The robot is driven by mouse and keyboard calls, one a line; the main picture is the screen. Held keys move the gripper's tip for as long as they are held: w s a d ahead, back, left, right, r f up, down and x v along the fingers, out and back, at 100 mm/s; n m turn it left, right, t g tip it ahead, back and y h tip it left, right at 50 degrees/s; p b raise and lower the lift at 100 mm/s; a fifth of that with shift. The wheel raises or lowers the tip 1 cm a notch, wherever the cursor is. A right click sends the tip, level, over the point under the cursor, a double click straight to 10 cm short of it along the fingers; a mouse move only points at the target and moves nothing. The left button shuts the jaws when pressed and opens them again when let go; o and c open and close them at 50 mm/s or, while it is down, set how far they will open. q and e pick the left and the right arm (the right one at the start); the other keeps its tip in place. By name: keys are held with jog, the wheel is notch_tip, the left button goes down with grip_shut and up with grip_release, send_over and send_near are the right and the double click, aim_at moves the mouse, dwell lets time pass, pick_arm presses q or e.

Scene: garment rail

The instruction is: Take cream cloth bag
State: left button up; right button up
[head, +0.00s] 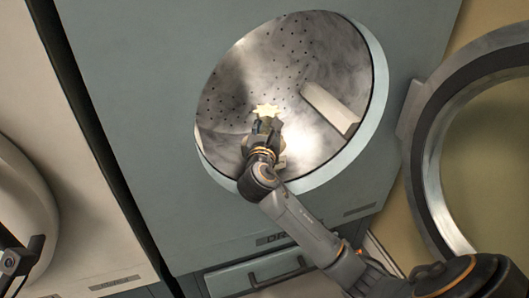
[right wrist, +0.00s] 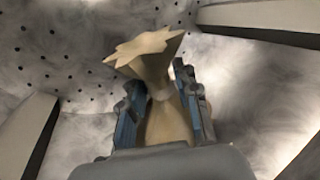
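The cream cloth bag (right wrist: 150,54) has a flared, jagged top and a narrow gathered neck. In the right wrist view its neck lies between the two fingers of my right gripper (right wrist: 160,92), which touch it on both sides. Its lower part shows between the fingers, partly hidden by the gripper. In the head view only the bag's pale top (head: 266,110) shows clearly, just past my right gripper (head: 265,125), inside the round drum. Part of my left gripper (head: 18,262) shows at the lower left edge, well away from the bag; its fingers cannot be made out.
The metal drum (head: 240,75) is perforated, with a raised grey paddle (head: 330,108) right of the gripper. Its round opening rim surrounds my right arm. The open round door (head: 432,150) stands at the right. Another machine (head: 85,190) stands at the left.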

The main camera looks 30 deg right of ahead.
grip_shut()
jog(key=shift+r, duration=0.1)
